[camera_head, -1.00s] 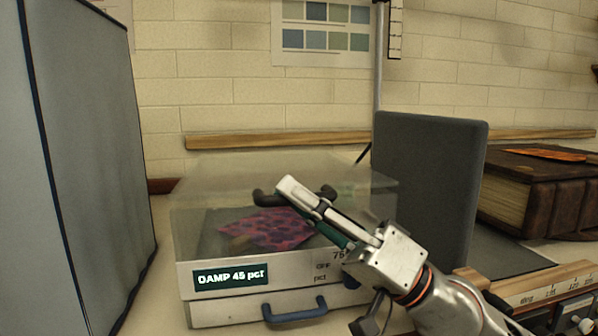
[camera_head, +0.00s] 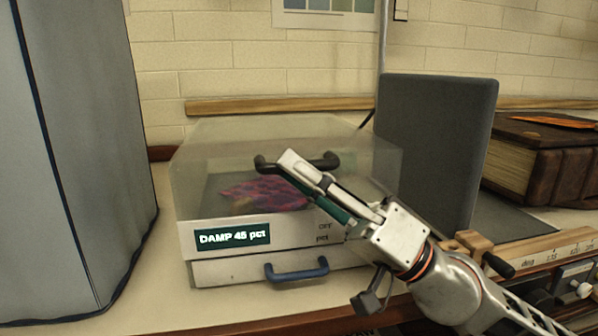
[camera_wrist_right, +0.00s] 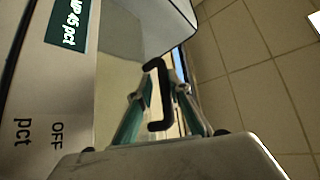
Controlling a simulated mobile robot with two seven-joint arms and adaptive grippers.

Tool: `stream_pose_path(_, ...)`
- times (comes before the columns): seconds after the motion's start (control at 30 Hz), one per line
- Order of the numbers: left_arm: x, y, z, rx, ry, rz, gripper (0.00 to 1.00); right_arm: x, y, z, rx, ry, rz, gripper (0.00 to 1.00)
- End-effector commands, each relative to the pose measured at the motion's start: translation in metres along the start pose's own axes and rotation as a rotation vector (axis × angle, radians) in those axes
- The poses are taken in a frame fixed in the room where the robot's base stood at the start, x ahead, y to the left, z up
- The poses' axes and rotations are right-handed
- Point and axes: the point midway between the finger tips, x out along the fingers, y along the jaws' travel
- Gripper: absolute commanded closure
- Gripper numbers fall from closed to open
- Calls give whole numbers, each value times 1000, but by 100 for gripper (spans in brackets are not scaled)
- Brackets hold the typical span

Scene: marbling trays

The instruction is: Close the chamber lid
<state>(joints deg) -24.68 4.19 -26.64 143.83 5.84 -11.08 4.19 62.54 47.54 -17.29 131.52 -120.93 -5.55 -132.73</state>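The chamber (camera_head: 215,273) is a pale box with a green "DAMP 45 pct" display and a clear lid (camera_head: 230,140). The lid appears down over the box; I cannot tell whether it is fully seated. A dark handle (camera_head: 325,161) is on the lid, and a pink and purple patterned sheet (camera_head: 265,193) shows inside. My right gripper (camera_head: 290,160) is at this handle in the head view. In the right wrist view the handle (camera_wrist_right: 162,95) lies between its two green-padded fingers, which stand apart with a gap visible beside it. My left gripper is not in view.
A blue handle (camera_head: 297,270) is on the chamber's lower front. A grey panel (camera_head: 435,140) stands right behind my right arm. A thick brown book (camera_head: 555,160) lies farther right. A tall grey partition (camera_head: 80,150) stands at left. A wooden scale rail (camera_head: 545,254) is at front right.

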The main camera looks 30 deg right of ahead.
Motion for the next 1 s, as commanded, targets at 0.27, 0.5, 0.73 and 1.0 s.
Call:
stream_pose_path(0.27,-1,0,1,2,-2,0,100,-2,-1,-2,-4,2,-1,82)
stream_pose_path(0.5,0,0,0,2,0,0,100,-30,0,-1,-4,-1,3,82)
stream_pose_path(0.73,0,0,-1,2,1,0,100,-62,1,-1,-3,0,4,82)
stream_pose_path(1.0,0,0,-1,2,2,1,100,-92,0,0,-2,0,3,82)
